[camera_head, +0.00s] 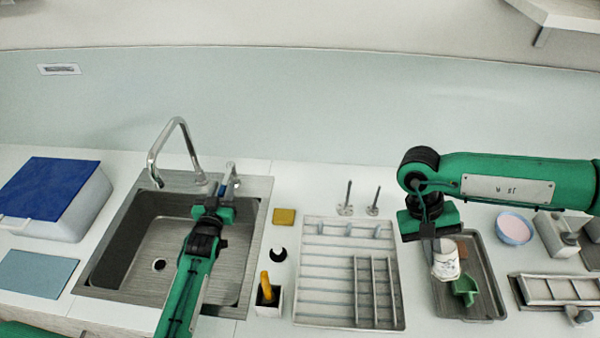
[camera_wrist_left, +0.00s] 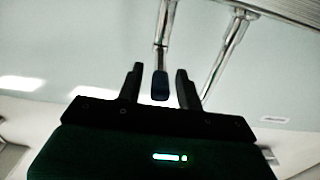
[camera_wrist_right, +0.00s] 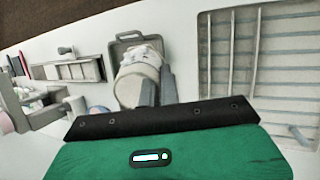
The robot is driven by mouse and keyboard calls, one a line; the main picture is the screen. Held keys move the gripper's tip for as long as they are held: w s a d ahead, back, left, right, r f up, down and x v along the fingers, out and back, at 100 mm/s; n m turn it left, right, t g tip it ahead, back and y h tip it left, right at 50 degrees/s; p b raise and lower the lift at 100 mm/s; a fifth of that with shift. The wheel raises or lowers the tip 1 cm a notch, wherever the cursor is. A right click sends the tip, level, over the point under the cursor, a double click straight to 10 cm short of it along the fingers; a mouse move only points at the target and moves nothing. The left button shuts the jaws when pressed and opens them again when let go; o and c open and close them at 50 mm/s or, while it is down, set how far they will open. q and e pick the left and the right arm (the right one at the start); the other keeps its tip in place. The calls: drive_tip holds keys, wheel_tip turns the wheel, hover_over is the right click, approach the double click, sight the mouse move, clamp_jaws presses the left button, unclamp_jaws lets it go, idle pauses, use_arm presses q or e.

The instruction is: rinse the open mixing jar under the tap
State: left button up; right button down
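The white mixing jar (camera_head: 445,264) is over the grey tray at the right, below my right gripper (camera_head: 434,240). In the right wrist view, the jar (camera_wrist_right: 136,72) is at the fingers, which are close together with its wall apparently between them. I cannot tell whether the jar touches the tray. The chrome tap (camera_head: 178,130) arches over the back of the steel sink (camera_head: 135,240). My left gripper (camera_head: 224,198) is at the tap's lever. In the left wrist view, its fingers stand apart, with the dark blue lever tip (camera_wrist_left: 160,86) between them.
The grey tray (camera_head: 480,275) also holds a green scoop (camera_head: 465,289). A drying rack (camera_head: 325,275) lies between sink and tray. A yellow sponge (camera_head: 284,216) and a brush holder (camera_head: 268,304) stand right of the sink. A blue-lidded bin (camera_head: 55,190) is at the left.

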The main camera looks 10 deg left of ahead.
sight(226, 179)
use_arm(q)
drive_tip(key=shift+w+r, duration=0.1)
drive_tip(key=shift+w, duration=0.7)
use_arm(e)
drive_tip(key=shift+s+r, duration=0.1)
drive_tip(key=shift+r, duration=0.2)
use_arm(q)
drive_tip(key=shift+w, duration=0.35)
drive_tip(key=shift+c, duration=0.5)
clamp_jaws()
